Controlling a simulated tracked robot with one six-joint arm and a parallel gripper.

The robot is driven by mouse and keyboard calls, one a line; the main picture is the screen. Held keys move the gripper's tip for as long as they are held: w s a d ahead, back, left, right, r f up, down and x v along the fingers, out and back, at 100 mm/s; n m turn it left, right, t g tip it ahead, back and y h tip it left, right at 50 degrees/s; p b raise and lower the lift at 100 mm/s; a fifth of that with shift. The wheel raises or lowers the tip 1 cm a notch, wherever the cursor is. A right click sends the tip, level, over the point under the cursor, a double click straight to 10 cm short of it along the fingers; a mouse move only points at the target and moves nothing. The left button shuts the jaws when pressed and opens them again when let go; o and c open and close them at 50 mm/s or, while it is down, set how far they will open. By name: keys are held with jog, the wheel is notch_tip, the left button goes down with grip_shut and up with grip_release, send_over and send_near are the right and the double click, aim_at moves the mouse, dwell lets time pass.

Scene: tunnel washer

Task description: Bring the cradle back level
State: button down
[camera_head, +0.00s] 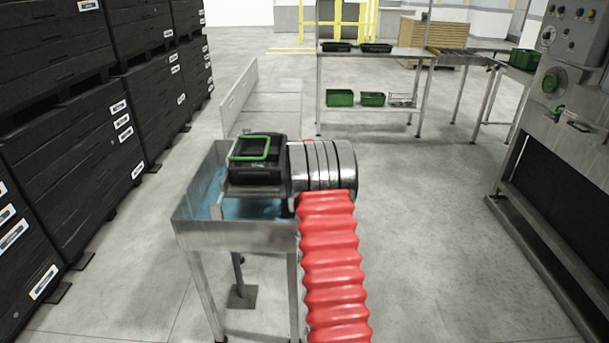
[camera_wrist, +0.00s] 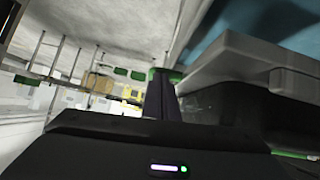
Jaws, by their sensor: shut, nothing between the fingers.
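A black box with a green rim (camera_head: 252,150) sits on a grey plate, which looks like the cradle (camera_head: 240,189), over a steel tank (camera_head: 235,237) of blue water. The green rim leans in the head view; I cannot tell how far the cradle itself is tilted. In the wrist view the cradle's pale grey edge (camera_wrist: 245,65) fills the right side, with the dark box against it. My gripper (camera_wrist: 165,78) is shut and empty, with its dark fingers close beside that edge. I cannot tell whether they touch. In the head view my arm hides the gripper.
Stacked black crates (camera_head: 60,130) line the left. A low grey panel (camera_head: 238,98) stands behind the tank. A steel table (camera_head: 375,53) with green bins (camera_head: 340,98) is at the back. A control cabinet (camera_head: 565,120) stands right. The floor between tank and cabinet is clear.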

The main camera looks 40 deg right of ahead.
jog(key=s+a+r, duration=0.6)
jog(key=r, duration=0.3)
jog(key=shift+r, duration=0.35)
dwell(0.3)
jog(key=shift+s, duration=0.1)
dwell(0.5)
jog(key=s+f+n+g, duration=0.2)
jog(key=s+f+g, duration=0.1)
jog(key=s, duration=0.4)
jog(key=s+a+n+g, duration=0.1)
jog(key=s+a+g, duration=0.1)
jog(key=s+a, duration=0.55)
jog(key=s+a+r+n+t+y, duration=0.1)
jog(key=s+a, duration=0.4)
jog(key=a, duration=0.8)
jog(key=s+a+r+n+t+y, duration=0.1)
jog(key=s+a+r+y, duration=0.3)
jog(key=a, duration=1)
jog(key=s+a+r+n+t+y, duration=0.1)
jog(key=s+a+r+n+y, duration=0.2)
jog(key=a, duration=1.1)
jog(key=s+r, duration=0.2)
jog(key=s, duration=0.3)
jog(key=shift+a, duration=0.2)
